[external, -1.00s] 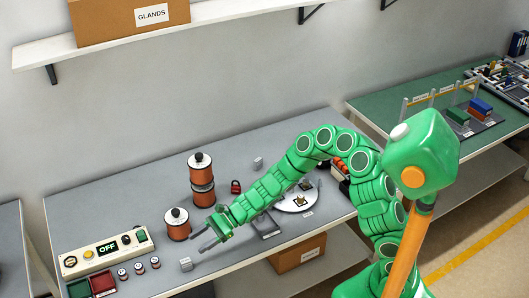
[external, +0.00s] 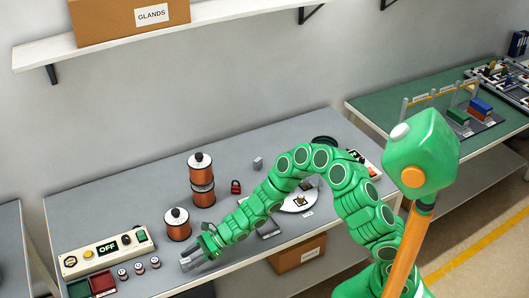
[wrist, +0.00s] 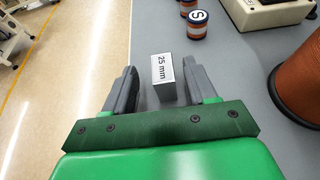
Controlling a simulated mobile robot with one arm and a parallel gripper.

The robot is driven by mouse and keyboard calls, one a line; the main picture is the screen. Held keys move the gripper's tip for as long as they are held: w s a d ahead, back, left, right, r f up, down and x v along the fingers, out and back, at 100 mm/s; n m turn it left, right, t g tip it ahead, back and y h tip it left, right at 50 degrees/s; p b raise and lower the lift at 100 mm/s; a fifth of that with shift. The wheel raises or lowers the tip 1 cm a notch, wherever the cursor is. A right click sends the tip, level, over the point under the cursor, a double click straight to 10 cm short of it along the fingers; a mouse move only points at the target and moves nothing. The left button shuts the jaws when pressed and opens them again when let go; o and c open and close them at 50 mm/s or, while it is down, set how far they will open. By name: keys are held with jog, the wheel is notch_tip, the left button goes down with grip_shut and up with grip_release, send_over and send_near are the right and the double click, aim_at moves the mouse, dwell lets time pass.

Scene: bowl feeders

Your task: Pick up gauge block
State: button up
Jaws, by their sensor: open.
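The gauge block (wrist: 163,78) is a small grey block marked "25 mm". My gripper is open. In the external view my gripper (external: 191,260) is low over the front edge of the bench, and its fingers largely hide the block.
Several small labelled spools (external: 139,268) and a control box reading OFF (external: 105,249) stand left of my gripper. A copper wire spool (external: 177,225) stands just behind it; it also shows at the right of the wrist view (wrist: 300,85). The bench's front edge is close.

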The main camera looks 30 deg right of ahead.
aim_at(187, 260)
jog(key=shift+x, duration=2.2)
jog(key=shift+w, duration=0.15)
grip_shut()
